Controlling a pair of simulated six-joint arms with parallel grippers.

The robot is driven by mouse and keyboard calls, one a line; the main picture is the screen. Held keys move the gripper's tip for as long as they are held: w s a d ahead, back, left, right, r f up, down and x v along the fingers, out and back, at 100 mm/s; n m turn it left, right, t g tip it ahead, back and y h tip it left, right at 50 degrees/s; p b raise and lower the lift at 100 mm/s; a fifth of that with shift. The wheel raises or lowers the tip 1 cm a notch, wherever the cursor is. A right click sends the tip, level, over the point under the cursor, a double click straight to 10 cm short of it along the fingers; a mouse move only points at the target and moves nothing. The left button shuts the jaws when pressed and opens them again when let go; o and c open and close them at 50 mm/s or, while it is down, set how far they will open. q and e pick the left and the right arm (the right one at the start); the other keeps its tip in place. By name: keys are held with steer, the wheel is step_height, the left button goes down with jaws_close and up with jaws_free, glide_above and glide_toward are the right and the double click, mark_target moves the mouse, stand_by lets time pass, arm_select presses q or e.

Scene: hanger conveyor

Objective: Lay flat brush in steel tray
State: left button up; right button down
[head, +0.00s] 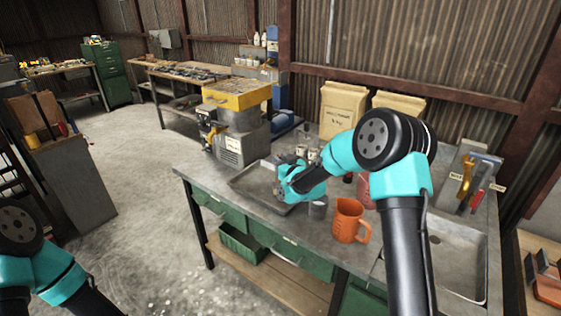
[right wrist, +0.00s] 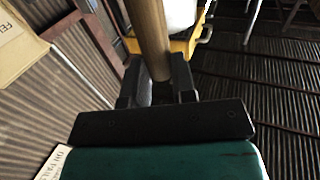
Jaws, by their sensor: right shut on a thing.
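The steel tray (head: 246,187) is a shallow grey tray lying on the metal workbench, left of the middle in the head view. My right gripper (head: 279,188) is over or at the tray's right part, and its arm reaches in from the right. In the right wrist view the jaws (right wrist: 156,88) are shut on a round wooden handle (right wrist: 150,35), which I take to be the flat brush. The handle runs away from the jaws; the bristles cannot be made out. Whether the brush touches the tray cannot be told. My left gripper is out of view; only its arm shows at lower left.
A yellow-topped machine (head: 237,95) stands behind the tray. Paper sacks (head: 342,108) stand at the back wall; a sink (head: 450,262) is at right.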

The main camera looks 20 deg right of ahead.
steer(key=c, duration=0.9)
jaws_free()
steer(key=shift+f, duration=0.15)
steer(key=shift+c, duration=0.2)
steer(key=v, duration=1.2)
steer(key=shift+r, duration=0.25)
